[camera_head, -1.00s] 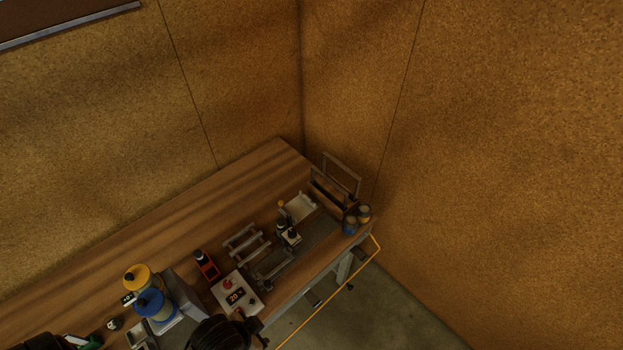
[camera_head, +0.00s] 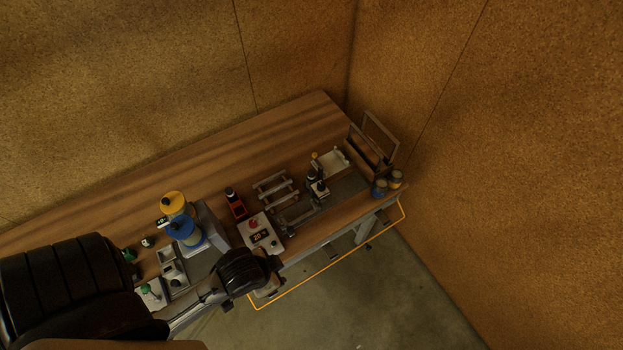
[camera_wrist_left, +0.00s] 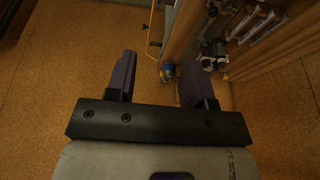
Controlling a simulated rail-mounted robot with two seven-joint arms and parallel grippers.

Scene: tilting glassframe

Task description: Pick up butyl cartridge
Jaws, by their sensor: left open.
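No label can be read, so I cannot tell for sure which item is the butyl cartridge. My right gripper is not in view.
The wooden bench (camera_head: 300,122) runs along the cork walls. On it are a control box (camera_head: 261,236), a red-black device (camera_head: 236,204), a small rack (camera_head: 275,188) and an upright frame holder (camera_head: 372,146). A yellow rail (camera_head: 330,271) borders the bench front. The floor there is clear.

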